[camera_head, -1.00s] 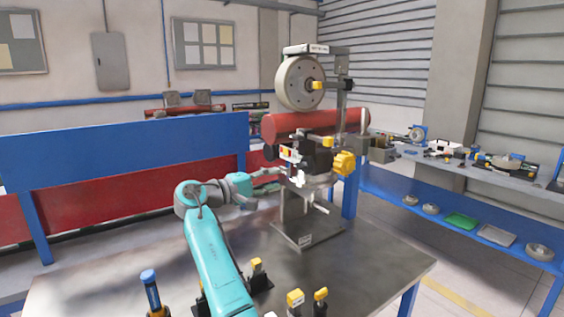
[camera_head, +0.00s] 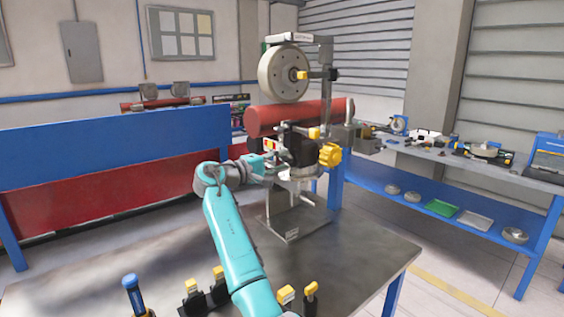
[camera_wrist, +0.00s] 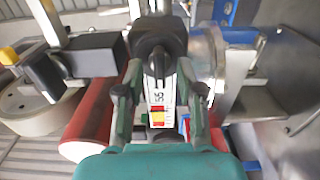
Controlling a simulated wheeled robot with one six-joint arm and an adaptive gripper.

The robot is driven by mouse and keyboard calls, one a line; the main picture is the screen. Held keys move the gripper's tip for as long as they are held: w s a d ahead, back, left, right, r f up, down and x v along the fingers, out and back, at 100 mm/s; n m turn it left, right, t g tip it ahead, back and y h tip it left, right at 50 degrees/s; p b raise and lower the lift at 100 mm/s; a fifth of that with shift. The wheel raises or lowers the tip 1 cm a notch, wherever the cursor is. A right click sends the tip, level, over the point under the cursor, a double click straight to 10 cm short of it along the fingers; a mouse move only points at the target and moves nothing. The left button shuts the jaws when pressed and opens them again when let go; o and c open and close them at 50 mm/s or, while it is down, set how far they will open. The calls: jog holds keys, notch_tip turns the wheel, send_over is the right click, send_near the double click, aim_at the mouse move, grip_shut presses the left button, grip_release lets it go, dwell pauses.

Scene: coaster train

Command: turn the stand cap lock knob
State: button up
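The stand (camera_head: 292,221) stands upright on the metal table, with a red cylinder and a grey wheel above its head. In the wrist view a black knob (camera_wrist: 158,62) with a raised ridge faces me, above a label plate reading "56" with red and yellow patches. I take it for the cap lock knob. My gripper (camera_wrist: 160,78) is open, its two green fingers on either side of the plate and knob. I cannot tell whether they touch the knob. In the head view my gripper (camera_head: 272,165) is at the left side of the stand's head and hides part of it.
A yellow star knob (camera_head: 329,155) sits on the right of the stand's head. A blue-handled tool (camera_head: 133,293) and several yellow-topped pieces stand at the table's (camera_head: 365,254) front. A blue and red barrier (camera_head: 100,140) is behind. The table's right part is clear.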

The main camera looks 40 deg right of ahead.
jog(key=shift+d, duration=0.4)
grip_shut()
jog(key=shift+n, duration=0.4)
jog(key=n, duration=1.7)
jog(key=shift+n, duration=0.3)
